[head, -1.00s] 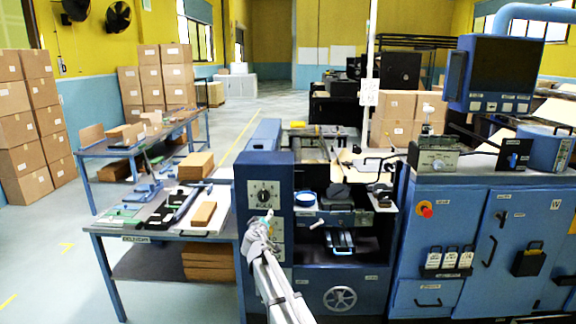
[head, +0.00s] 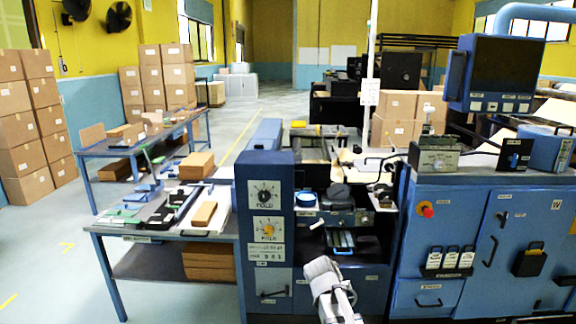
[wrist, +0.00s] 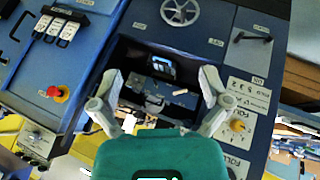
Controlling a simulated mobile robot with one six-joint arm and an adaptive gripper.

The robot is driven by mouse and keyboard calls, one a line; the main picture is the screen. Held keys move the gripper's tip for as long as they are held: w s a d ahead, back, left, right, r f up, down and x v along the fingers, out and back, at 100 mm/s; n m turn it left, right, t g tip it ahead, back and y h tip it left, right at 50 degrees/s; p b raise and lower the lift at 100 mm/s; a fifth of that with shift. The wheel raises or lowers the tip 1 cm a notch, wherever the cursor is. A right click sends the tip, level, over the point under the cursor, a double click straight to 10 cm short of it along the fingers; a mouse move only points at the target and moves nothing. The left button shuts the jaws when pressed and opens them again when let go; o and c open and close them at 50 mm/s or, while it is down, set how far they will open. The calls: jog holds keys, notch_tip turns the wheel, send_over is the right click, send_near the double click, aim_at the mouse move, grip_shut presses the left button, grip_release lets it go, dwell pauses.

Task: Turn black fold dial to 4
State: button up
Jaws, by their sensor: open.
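The black fold dial (head: 264,194) sits on a white plate at the top of the blue panel's front in the head view. Its pointer and numbers are too small to read surely. A yellow-orange dial (head: 268,230) is just below it. It also shows in the wrist view (wrist: 237,126), right of my gripper; the black dial cannot be made out there. My gripper (wrist: 161,85) is open, with empty space between its fingers, facing the machine's dark opening. In the head view my arm's end is low and right of both dials, apart from them.
A small number display (head: 266,252) and a lower handle plate (head: 270,283) are under the dials. The open bay (head: 345,262) is right of the panel. A red knob (head: 427,209) is on the right cabinet. A worktable (head: 150,236) stands left.

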jog(key=s+d+f+g+y, duration=0.1)
jog(key=s+g+y, duration=0.1)
jog(key=s, duration=0.7)
jog(key=s+f+g+y, duration=0.2)
jog(key=s+g, duration=0.1)
jog(key=s, duration=0.6)
jog(key=shift+s+d+f+m+g, duration=0.2)
jog(key=shift+d+f+m+g, duration=0.1)
jog(key=shift+d+g, duration=0.1)
